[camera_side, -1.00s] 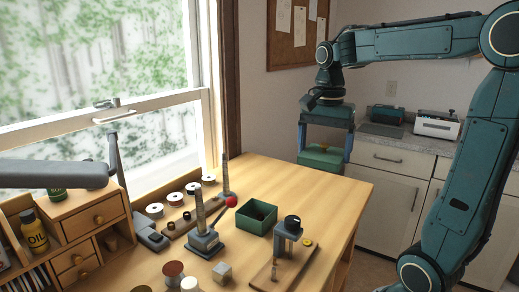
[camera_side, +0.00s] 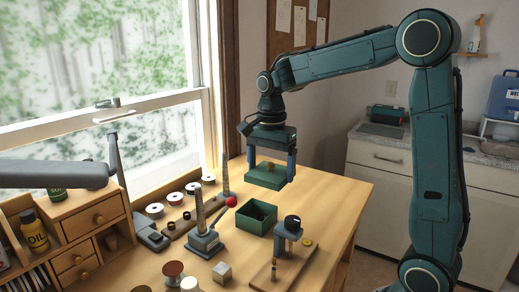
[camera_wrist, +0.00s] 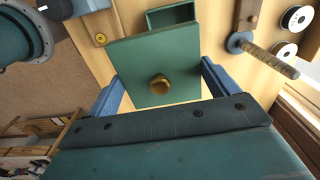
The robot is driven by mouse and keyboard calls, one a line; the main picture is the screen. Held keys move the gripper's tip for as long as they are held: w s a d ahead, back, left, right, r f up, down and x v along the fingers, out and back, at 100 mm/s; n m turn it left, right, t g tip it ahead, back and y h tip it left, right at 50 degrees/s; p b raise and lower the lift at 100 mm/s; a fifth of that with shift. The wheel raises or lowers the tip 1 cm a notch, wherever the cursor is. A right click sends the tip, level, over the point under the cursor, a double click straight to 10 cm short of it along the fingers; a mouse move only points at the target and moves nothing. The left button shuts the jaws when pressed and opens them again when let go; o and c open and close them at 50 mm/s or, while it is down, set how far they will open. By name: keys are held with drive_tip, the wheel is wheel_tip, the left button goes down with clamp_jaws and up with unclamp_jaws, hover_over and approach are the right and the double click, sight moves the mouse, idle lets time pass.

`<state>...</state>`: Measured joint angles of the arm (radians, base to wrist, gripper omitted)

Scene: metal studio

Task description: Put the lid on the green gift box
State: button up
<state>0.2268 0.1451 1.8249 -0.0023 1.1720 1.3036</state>
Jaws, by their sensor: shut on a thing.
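The green lid (camera_side: 266,178) is between the blue fingers of my gripper (camera_side: 270,172), which is shut on it. In the wrist view the lid (camera_wrist: 135,67) is a flat green square with a round brass knob (camera_wrist: 160,84), and my fingers (camera_wrist: 160,85) are at its two sides. The open green gift box (camera_side: 257,217) stands on the wooden table. The held lid is above the table, behind the box and apart from it. In the wrist view part of the box (camera_wrist: 171,15) shows beyond the lid, which hides the rest.
A grey lever tool with a red knob (camera_side: 230,201) stands left of the box. A small press on a wooden board (camera_side: 287,238) stands in front and right. White spools (camera_side: 174,198) line the window side. The table's right part (camera_side: 340,190) is clear.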

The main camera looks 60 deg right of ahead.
sight(256, 172)
drive_tip(key=w+a+f, duration=0.2)
drive_tip(key=shift+w, duration=0.4)
drive_tip(key=shift+f, duration=0.1)
drive_tip(key=shift+f, duration=0.15)
drive_tip(key=shift+f, duration=2.95)
drive_tip(key=shift+f, duration=1.1)
drive_tip(key=o, duration=0.8)
drive_tip(key=shift+c, duration=0.2)
